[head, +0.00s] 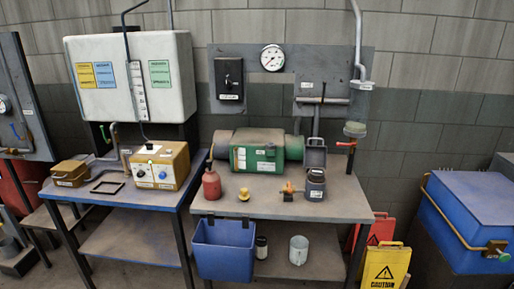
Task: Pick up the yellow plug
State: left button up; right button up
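A small yellow plug (244,195) stands on the right-hand workbench (262,209), near its front edge. It is between a red bottle (211,184) on its left and a small orange-brown fitting (288,190) on its right. Nothing touches the plug or covers it from this view. Neither of my grippers shows in the head view.
A green and grey cylinder unit (257,153) lies behind the plug. A dark jar (315,185) stands to the right. A blue bin (223,247) hangs at the bench front. Yellow (385,267) and red caution signs stand beside the bench. The left bench holds a yellow box (160,166).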

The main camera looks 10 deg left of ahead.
aim_at(244, 197)
jog(key=j+z, duration=0.1)
jog(key=z, duration=1)
jog(key=j+z, duration=0.8)
jog(key=j, duration=0.2)
jog(key=k+j+z, duration=0.15)
jog(key=j+z, duration=0.2)
jog(key=j, duration=0.7)
jog(key=k+j+z, duration=0.15)
jog(key=j, duration=1.25)
jog(key=k+z, duration=0.05)
